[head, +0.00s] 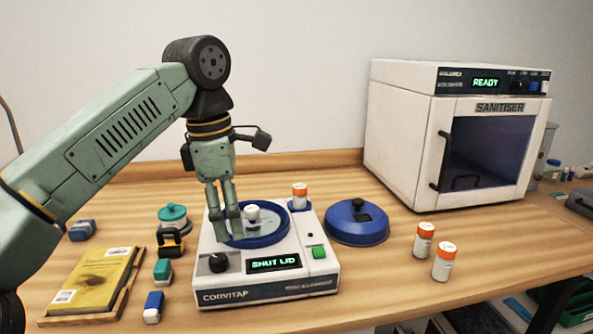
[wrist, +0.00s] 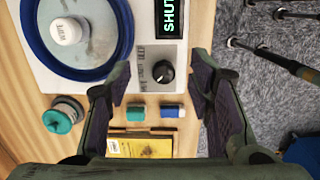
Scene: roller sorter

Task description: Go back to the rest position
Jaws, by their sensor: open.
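My gripper (head: 227,225) is open and empty. In the head view its fingers point down over the left part of the white sorter (head: 315,280). In the wrist view the gripper (wrist: 160,85) has its fingers wide apart with nothing between them. The sorter's blue-rimmed bowl (head: 284,228) is uncovered, and a small white-topped piece (head: 252,213) stands in it, also seen in the wrist view (wrist: 67,31). The sorter's display (head: 273,263) reads "SHUT LID". The blue lid (head: 357,228) lies on the table right of the sorter.
An orange-capped bottle (head: 299,196) stands at the sorter's back right; two more bottles (head: 424,241) (head: 444,262) stand further right. The sanitiser (head: 400,135) is behind them, reading "READY". A teal-lidded jar (head: 173,217), small blocks (head: 153,307) and a yellow book (head: 92,280) lie left.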

